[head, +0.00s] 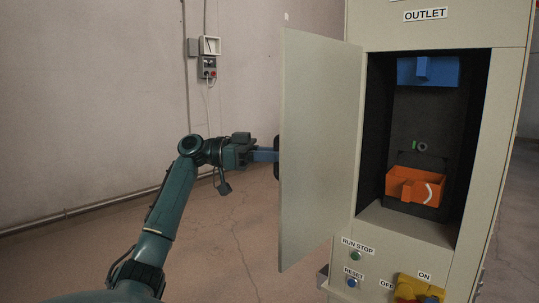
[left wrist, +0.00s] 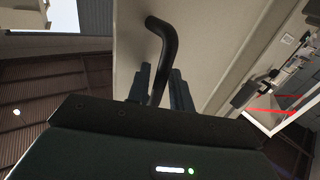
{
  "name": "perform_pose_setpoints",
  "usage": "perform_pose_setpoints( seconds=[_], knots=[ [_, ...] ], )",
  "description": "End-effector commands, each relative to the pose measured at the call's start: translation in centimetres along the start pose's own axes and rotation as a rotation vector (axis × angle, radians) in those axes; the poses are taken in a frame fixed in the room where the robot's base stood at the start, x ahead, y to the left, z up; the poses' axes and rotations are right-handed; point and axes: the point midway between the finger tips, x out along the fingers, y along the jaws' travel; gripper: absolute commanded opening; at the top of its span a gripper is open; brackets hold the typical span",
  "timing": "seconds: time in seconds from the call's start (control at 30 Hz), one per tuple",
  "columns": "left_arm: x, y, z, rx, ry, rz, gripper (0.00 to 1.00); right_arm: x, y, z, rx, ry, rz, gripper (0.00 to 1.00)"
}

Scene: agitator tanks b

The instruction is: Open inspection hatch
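The inspection hatch (head: 320,150) is a pale grey door swung wide open to the left of the cabinet, showing the dark compartment (head: 420,120) inside. Its black handle (head: 277,157) shows at the door's left edge in the head view. In the left wrist view the bent black handle (left wrist: 166,45) runs down between the fingers of my left gripper (left wrist: 160,84). The fingers lie close on both sides and appear shut on it. In the head view the left gripper (head: 265,156) reaches the door's outer side from the left. My right gripper is not in view.
Inside the compartment are an orange box (head: 415,187) and a blue part (head: 428,70). Below are a green button (head: 355,255), a blue button (head: 351,283) and a yellow switch (head: 418,288). A control box (head: 208,67) hangs on the wall. The floor left of the door is clear.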

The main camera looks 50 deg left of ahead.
Motion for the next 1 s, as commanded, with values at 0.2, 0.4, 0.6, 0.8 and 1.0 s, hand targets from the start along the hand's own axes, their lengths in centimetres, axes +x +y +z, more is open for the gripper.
perform_pose_setpoints(
  seconds=[0.2, 0.4, 0.6, 0.8, 1.0],
  knots=[
    [-2.6, -0.1, 0.1, 0.001, 0.002, -0.003, 0.22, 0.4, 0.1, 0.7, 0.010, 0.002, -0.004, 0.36],
    [-7.2, -0.1, 0.1, 0.000, 0.002, -0.004, 0.22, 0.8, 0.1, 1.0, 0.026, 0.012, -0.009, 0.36],
    [-11.0, -0.1, 0.1, -0.001, 0.002, -0.003, 0.22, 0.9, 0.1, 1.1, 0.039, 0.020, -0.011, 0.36],
    [-12.8, 0.0, 0.0, -0.001, 0.001, -0.001, 0.22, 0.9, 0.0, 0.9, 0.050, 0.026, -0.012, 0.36],
    [-13.1, 0.0, 0.0, -0.001, 0.000, -0.001, 0.22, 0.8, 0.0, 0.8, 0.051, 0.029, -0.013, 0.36]
  ],
)
